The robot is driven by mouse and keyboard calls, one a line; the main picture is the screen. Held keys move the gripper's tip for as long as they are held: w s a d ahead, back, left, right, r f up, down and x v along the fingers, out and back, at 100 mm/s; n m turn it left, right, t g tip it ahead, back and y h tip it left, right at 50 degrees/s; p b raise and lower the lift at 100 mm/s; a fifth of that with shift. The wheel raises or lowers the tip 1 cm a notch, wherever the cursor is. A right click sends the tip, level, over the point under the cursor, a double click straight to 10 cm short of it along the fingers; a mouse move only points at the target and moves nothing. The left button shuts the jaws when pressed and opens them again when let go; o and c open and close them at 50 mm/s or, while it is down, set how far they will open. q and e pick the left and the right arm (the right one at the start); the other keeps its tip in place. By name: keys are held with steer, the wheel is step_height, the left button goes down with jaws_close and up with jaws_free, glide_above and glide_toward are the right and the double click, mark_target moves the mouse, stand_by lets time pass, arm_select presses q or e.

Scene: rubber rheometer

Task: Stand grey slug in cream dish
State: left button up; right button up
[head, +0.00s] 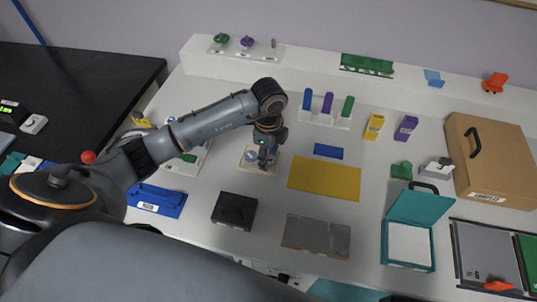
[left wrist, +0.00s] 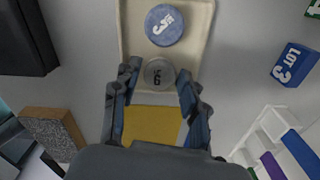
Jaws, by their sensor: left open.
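The cream dish (left wrist: 128,35) lies on the table; in the head view its rim (head: 246,166) shows below my left gripper (head: 265,164). The grey slug (left wrist: 159,72) stands upright in the dish with its marked face up, near one end. The blue slug (left wrist: 165,25), marked 3, stands beside it in the same dish. My left gripper (left wrist: 157,92) is open, with one finger on either side of the grey slug; I cannot tell whether they touch it. In the head view the gripper hides the grey slug. My right gripper is not in view.
A yellow mat (head: 325,178) lies right of the dish, and a black box (head: 234,211) stands in front of it. A rack with coloured pegs (head: 327,115) stands behind to the right. A teal-lidded case (head: 420,207) and a cardboard box (head: 490,155) are further right.

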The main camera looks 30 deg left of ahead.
arm_select(q)
steer(key=shift+r, duration=0.4)
step_height(320, 180, up, 12)
steer(key=b, duration=0.2)
steer(key=shift+f, duration=0.25)
